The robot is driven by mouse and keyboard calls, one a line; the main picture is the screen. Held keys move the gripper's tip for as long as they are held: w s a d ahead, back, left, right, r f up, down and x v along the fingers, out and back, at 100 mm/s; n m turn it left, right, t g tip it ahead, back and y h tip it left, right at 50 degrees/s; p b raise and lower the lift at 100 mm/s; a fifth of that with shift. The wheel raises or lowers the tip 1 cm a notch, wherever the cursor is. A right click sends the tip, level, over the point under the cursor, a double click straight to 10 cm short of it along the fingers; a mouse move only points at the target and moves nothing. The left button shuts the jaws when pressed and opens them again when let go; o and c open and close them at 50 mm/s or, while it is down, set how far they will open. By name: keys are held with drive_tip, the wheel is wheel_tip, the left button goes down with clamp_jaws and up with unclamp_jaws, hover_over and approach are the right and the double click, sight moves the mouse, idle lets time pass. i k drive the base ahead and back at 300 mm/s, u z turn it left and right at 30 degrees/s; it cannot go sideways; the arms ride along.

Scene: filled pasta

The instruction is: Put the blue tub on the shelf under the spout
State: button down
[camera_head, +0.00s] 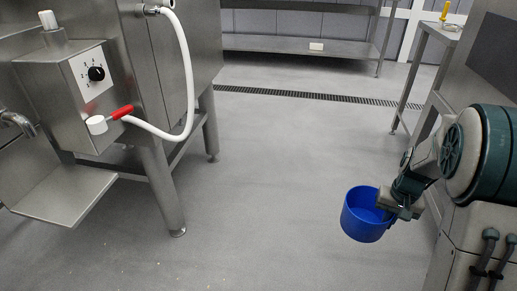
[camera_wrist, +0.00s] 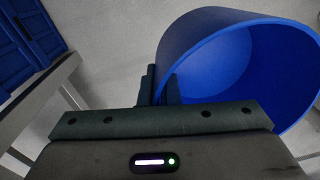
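The blue tub (camera_head: 364,216) hangs in the air at the lower right of the head view, its opening tilted up. My gripper (camera_head: 392,207) is shut on the tub's rim at its right side. In the wrist view the tub (camera_wrist: 205,50) fills the upper right, and my gripper's fingers (camera_wrist: 160,88) pinch its near wall. The tub's inside looks empty. The steel shelf (camera_head: 62,195) juts from the machine at the left of the head view. The metal spout (camera_head: 18,122) is above it at the left edge. The shelf is bare and well apart from the tub.
A white hose (camera_head: 188,90) with a red lever loops from the machine, whose leg (camera_head: 163,190) stands right of the shelf. Open floor (camera_head: 265,190) lies between tub and machine. A steel rack (camera_head: 300,45) stands at the back. Blue crates (camera_wrist: 25,40) show in the wrist view.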

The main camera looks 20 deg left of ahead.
sight(67, 201)
drive_tip(key=u, duration=0.45)
drive_tip(key=i, duration=0.4)
drive_tip(key=u, duration=2.3)
